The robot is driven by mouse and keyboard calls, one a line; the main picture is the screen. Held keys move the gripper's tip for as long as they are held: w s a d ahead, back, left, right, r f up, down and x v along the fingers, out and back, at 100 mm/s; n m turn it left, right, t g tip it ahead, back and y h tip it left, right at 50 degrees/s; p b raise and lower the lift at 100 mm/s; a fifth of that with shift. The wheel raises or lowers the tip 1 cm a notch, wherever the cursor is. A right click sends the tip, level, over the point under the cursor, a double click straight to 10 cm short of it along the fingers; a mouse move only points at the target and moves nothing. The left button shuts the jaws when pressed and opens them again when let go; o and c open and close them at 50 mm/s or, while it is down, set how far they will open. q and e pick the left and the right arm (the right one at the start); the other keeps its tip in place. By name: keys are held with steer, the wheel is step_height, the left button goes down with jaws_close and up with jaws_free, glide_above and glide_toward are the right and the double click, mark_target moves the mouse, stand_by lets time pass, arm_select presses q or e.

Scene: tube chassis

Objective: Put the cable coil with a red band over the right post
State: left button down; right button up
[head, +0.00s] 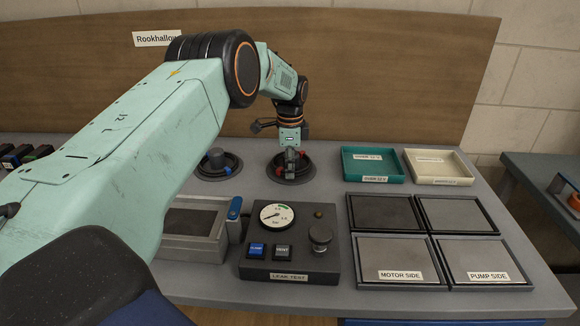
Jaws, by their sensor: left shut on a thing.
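My left gripper (291,163) points down at the back middle of the bench and is shut on a dark cable coil with red on it (280,171). The coil sits low at the right round dark station, around or just over the spot where the right post stands. The gripper hides that post and much of the coil, so I cannot tell whether it rests fully down. My right gripper is not in view.
A leak test box (290,262) with a gauge and knob stands in front. Teal (372,176) and cream (437,181) trays lie at the right rear. Framed plates (398,275) fill the right front. A wooden panel (400,60) rises behind.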

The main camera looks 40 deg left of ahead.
arm_select(q)
steer(key=shift+f+b, duration=0.3)
steer(key=shift+f, duration=0.25)
steer(key=c, duration=1.6)
jaws_free()
steer(key=shift+o, duration=0.2)
steer(key=shift+r, duration=0.15)
steer(key=shift+w+r+p, duration=0.1)
steer(key=shift+r+p, duration=0.55)
steer(key=shift+r, duration=0.15)
steer(key=shift+r+p, duration=0.9)
steer(key=shift+r, duration=0.2)
step_height(320, 180, up, 7)
steer(key=p, duration=0.5)
